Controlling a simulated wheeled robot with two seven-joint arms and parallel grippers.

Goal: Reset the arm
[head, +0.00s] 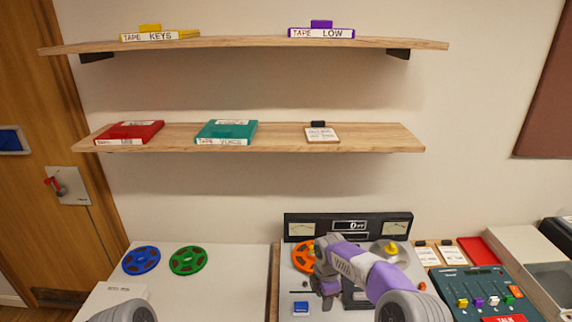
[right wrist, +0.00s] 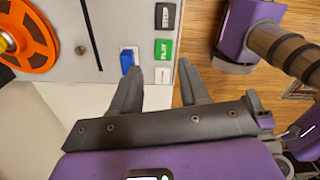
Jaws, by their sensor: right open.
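My right arm, purple and grey, comes in from the bottom right of the head view. Its gripper (head: 327,299) hangs over the front of the tape machine (head: 350,222). In the right wrist view the gripper (right wrist: 159,68) has its two fingers apart with nothing between them. The fingertips are near a green PLAY button (right wrist: 163,49) and a blue switch (right wrist: 127,60); I cannot tell whether they touch. My left gripper is outside the view; only a grey link of mine shows at the bottom left.
An orange reel (head: 302,257) is on the machine. Blue (head: 141,260) and green (head: 188,260) reels lie on the white counter at left. A mixer (head: 474,287) with coloured faders is at right. Two shelves above hold tape boxes, including a teal one (head: 226,132).

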